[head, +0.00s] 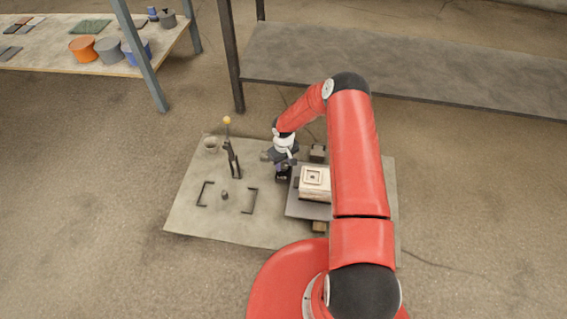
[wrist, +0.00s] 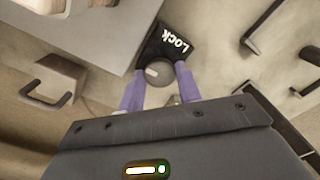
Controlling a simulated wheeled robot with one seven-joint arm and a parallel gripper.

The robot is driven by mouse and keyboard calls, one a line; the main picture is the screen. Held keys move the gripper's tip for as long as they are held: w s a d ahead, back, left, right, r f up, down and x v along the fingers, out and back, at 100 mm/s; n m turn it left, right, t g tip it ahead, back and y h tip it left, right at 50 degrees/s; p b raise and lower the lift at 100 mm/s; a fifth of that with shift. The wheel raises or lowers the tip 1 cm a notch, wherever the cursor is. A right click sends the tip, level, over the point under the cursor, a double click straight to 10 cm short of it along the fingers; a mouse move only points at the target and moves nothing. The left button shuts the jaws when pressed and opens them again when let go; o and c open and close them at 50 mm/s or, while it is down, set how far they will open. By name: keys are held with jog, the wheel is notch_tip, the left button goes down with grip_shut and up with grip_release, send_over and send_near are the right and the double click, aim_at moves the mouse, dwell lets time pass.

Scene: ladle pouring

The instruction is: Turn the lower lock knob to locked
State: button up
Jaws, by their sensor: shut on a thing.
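In the wrist view a round dark knob with a lighter grey patch (wrist: 155,72) sits at the edge of a black block lettered "Lock" (wrist: 172,45). The two purple fingers of my gripper (wrist: 160,88) stand on either side of the knob and are shut on it. The fingers hide part of its sides. In the head view my gripper (head: 283,165) reaches down at the left edge of a grey plate (head: 300,208), over the small black block (head: 283,177). The knob itself is hidden there. I cannot read whether it stands at locked.
A pale box-shaped mould (head: 314,183) stands on the plate, partly behind my arm. On the floor board (head: 195,222) are a dark upright stand (head: 232,160) with a yellow ball above, a cup (head: 210,145) and dark brackets. A handled block (wrist: 55,80) is close left in the wrist view.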

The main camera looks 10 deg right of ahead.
jog(key=shift+m+b, duration=0.3)
jog(key=shift+c, duration=0.2)
jog(key=shift+f+m+b, duration=0.15)
jog(key=shift+m+b, duration=0.95)
jog(key=shift+m, duration=0.1)
jog(key=m+b, duration=0.3)
jog(key=m, duration=0.2)
jog(key=shift+m, duration=0.3)
jog(key=m+b, duration=0.2)
jog(key=m, duration=0.2)
jog(key=shift+m, duration=0.3)
jog(key=m+b, duration=0.1)
jog(key=m, duration=0.3)
jog(key=shift+s+m, duration=0.1)
jog(key=shift+m, duration=0.2)
jog(key=o, duration=1)
